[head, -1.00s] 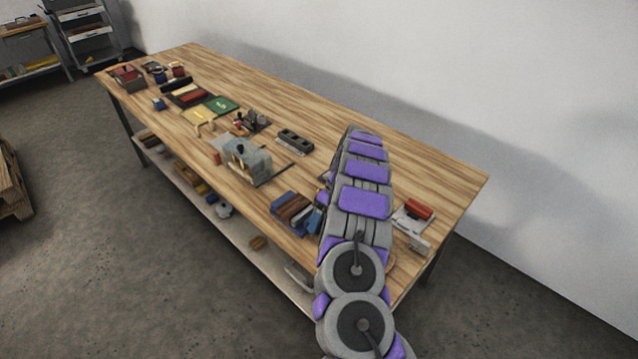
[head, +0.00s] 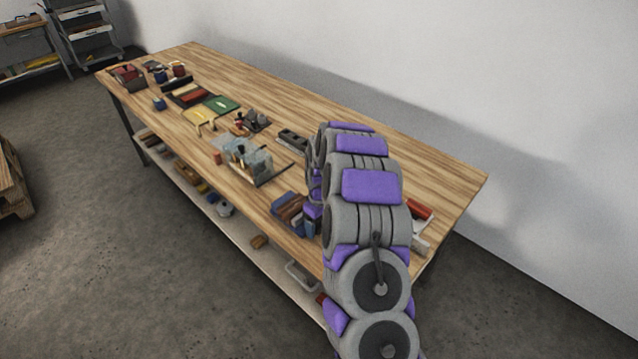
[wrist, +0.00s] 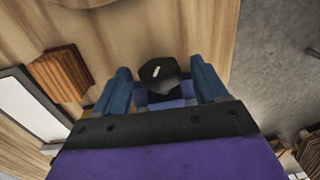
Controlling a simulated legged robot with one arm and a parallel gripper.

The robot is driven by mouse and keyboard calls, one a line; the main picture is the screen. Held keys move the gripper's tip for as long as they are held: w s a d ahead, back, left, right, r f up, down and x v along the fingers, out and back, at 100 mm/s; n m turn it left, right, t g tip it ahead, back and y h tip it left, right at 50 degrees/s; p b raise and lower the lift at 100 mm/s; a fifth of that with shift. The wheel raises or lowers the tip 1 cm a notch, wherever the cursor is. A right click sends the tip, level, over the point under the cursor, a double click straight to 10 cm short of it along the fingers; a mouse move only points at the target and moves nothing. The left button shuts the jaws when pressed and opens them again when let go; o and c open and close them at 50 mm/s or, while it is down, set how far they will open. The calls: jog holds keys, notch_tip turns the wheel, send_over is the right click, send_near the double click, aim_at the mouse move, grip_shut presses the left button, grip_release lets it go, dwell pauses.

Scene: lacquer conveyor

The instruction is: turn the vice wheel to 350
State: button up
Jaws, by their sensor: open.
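In the wrist view my gripper (wrist: 160,66) is open, with one blue finger on each side of a dark, rounded knob-like piece (wrist: 158,72) bearing a small white mark. It looks like the vice wheel, but I cannot be sure. I cannot tell whether the fingers touch it. In the head view a grey, block-like device (head: 248,158), possibly the vice, stands near the table's front edge.
The wooden table (head: 380,135) is bare along its back. A red piece (head: 420,209) is partly hidden behind my arm. In the wrist view a ridged brown block (wrist: 62,76) and a white panel (wrist: 28,106) lie left.

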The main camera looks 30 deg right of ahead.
aim_at(320, 223)
jog(key=shift+h, duration=0.3)
notch_tip(320, 223, up, 17)
jog(key=p, duration=0.3)
jog(key=shift+r, duration=0.2)
notch_tip(320, 223, down, 18)
jog(key=shift+r+b, duration=0.25)
jog(key=shift+b, duration=0.15)
dwell(0.5)
jog(key=c, duration=1)
jog(key=shift+c, duration=0.2)
jog(key=shift+w+r, duration=0.1)
